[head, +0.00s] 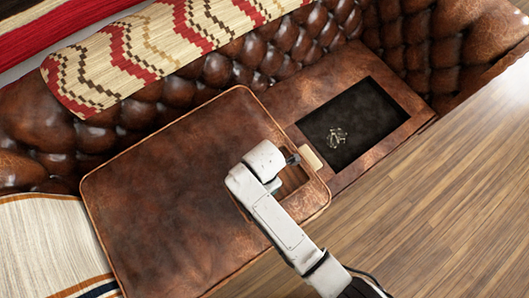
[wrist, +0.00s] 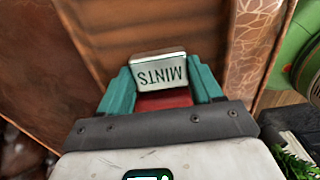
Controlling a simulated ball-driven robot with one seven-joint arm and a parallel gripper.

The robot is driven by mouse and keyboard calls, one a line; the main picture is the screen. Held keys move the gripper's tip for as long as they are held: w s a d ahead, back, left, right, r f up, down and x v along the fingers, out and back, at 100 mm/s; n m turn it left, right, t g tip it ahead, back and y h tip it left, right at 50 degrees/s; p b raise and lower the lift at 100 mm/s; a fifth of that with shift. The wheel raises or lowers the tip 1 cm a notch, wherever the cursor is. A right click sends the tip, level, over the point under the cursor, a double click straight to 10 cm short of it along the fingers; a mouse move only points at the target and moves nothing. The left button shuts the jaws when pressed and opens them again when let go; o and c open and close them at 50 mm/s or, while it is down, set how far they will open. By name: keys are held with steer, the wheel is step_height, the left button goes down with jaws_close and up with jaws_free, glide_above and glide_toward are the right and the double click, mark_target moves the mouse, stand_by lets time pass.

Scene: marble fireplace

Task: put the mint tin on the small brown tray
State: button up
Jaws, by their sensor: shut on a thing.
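The mint tin (wrist: 159,74), pale with dark letters reading MINTS upside down, is in the wrist view. My gripper (wrist: 160,68) is shut on it, with a teal finger on each side. In the head view my white arm reaches over the leather seat and hides most of the gripper's surroundings. A small brown square tray-like frame with a rim (head: 316,190) shows partly beneath and beside my wrist. A small cream block (head: 311,157) shows at its upper edge; I cannot tell whether it is the tin.
A tufted leather sofa back (head: 260,65) runs behind the seat cushion (head: 170,190). A dark inset panel (head: 375,110) bears a small silvery cluster (head: 337,136). Wooden floor (head: 440,200) lies at right. A green rounded thing (wrist: 290,45) is at the wrist view's right edge.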

steer(key=o, duration=1)
steer(key=shift+f, duration=0.1)
steer(key=shift+o, duration=0.2)
step_height(320, 180, up, 12)
steer(key=p, duration=0.2)
steer(key=s+d+r+m, duration=0.1)
steer(key=s+d+m, duration=0.3)
steer(key=d+m, duration=0.4)
steer(key=s+d+r+m, duration=0.1)
steer(key=s+d+m, duration=0.4)
steer(key=d+m, duration=0.3)
steer(key=s+d+r+m+t, duration=0.1)
steer(key=s+d+m, duration=0.3)
steer(key=d+m, duration=0.5)
steer(key=shift+s+d, duration=0.4)
steer(key=shift+d, duration=0.65)
steer(key=shift+r, duration=0.1)
